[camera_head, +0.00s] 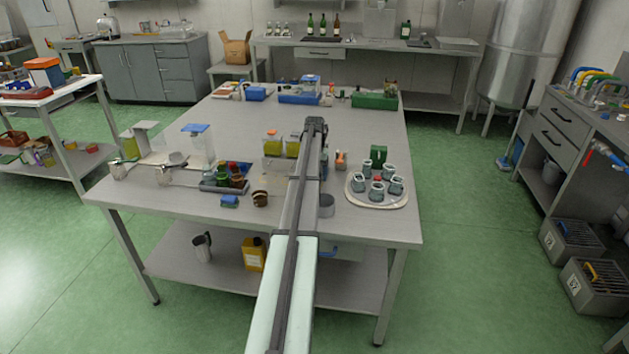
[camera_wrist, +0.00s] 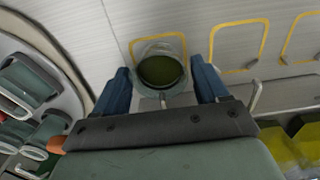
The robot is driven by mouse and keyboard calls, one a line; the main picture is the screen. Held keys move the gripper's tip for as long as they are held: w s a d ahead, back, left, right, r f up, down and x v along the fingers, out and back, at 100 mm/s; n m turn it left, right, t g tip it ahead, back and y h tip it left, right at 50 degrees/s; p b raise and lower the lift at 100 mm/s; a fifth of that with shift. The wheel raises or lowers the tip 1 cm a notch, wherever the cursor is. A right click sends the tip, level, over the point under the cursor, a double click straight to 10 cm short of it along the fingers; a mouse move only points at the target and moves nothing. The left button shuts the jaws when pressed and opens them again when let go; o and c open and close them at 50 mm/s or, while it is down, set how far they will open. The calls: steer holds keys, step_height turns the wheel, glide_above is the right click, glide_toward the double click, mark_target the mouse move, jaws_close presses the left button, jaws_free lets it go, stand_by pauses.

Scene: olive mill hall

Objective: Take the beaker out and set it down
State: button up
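A round beaker (camera_wrist: 162,70) with a pale rim and dark olive inside shows from above in the wrist view. It lies between the two blue fingers of my gripper (camera_wrist: 160,82). The fingers are spread to about its width, one on each side. I cannot tell whether they touch it, or whether it is raised off the surface below. In the head view my arm hides most of the gripper area.
Left of the beaker in the wrist view is a round tray (camera_wrist: 67,72) with grey cups, also in the head view (camera_head: 378,204). Yellow-outlined squares (camera_wrist: 238,46) lie around the beaker. Yellow-filled containers (camera_head: 272,145) stand left of my arm. The table's right middle (camera_head: 375,125) is clear.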

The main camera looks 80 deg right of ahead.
steer(key=c, duration=0.7)
steer(key=shift+r, duration=0.1)
steer(key=shift+a, duration=0.1)
steer(key=shift+a, duration=1.6)
step_height(320, 180, up, 6)
steer(key=shift+r, duration=0.25)
